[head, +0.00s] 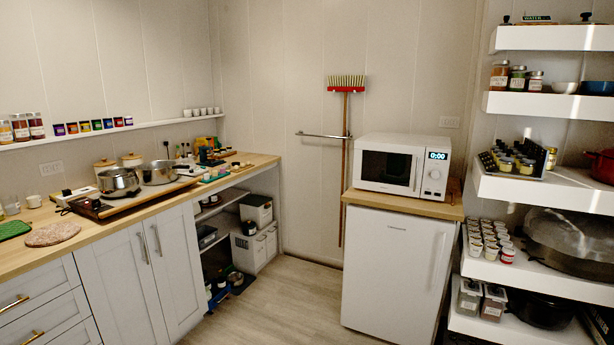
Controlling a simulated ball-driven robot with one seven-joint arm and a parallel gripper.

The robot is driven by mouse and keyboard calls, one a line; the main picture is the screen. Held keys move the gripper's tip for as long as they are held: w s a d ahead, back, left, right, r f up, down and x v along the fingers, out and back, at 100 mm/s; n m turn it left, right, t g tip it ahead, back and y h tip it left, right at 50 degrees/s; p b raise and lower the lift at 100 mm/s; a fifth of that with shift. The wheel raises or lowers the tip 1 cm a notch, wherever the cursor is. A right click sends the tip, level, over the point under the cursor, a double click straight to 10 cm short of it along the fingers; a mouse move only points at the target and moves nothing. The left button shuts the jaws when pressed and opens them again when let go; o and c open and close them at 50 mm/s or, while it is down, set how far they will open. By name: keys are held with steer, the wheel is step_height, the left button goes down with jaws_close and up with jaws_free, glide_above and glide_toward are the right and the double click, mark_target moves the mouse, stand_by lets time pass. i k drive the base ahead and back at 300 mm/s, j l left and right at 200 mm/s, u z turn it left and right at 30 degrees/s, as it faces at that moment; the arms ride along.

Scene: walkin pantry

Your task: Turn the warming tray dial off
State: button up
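The warming tray (133,203) appears to be the long, low, wood-edged unit on the left counter. A lidded steel pot (119,182) and a second steel pot (158,172) stand on it. Its near left end (92,208) is dark reddish brown with small light details. The dial is too small to make out for certain there, and its setting cannot be read. My gripper is not in view.
The wooden counter (25,262) holds a round woven mat (52,235) and a green mat (14,229) nearer me. Cabinet doors (135,285) below are closed. The floor (270,310) is clear up to the white fridge (395,270), with a microwave (403,165) on top.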

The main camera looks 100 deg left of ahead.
mark_target(97, 202)
steer(key=u, duration=3.9)
steer(key=j+z, duration=0.2)
steer(key=j, duration=0.65)
